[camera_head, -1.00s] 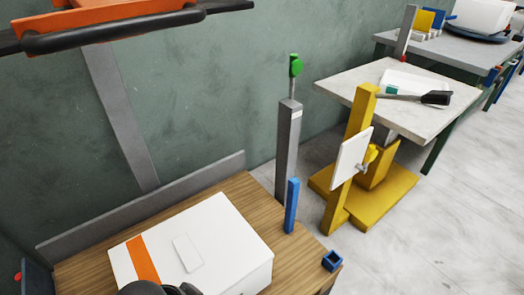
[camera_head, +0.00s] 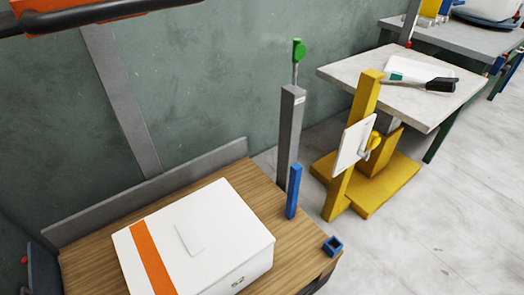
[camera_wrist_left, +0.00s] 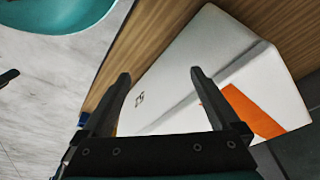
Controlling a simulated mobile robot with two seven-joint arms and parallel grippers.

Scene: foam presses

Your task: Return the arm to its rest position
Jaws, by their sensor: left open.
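My left gripper (camera_wrist_left: 160,74) shows in the left wrist view with its two dark fingers spread apart and nothing held between them. Beyond and partly behind the fingers is a white box (camera_wrist_left: 235,65) with an orange stripe; I cannot tell the exact gap. In the head view the white box (camera_head: 205,240) sits flat on a wooden bench top (camera_head: 252,195), with a mark like "S2" on its front side. Neither gripper shows in the head view.
A grey post (camera_head: 290,125) with a green knob and a blue upright (camera_head: 293,192) stand at the bench's right end, near a small blue square holder (camera_head: 332,246). A yellow stand (camera_head: 350,150) is beyond, by a pale table (camera_head: 400,100). The floor at right is clear.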

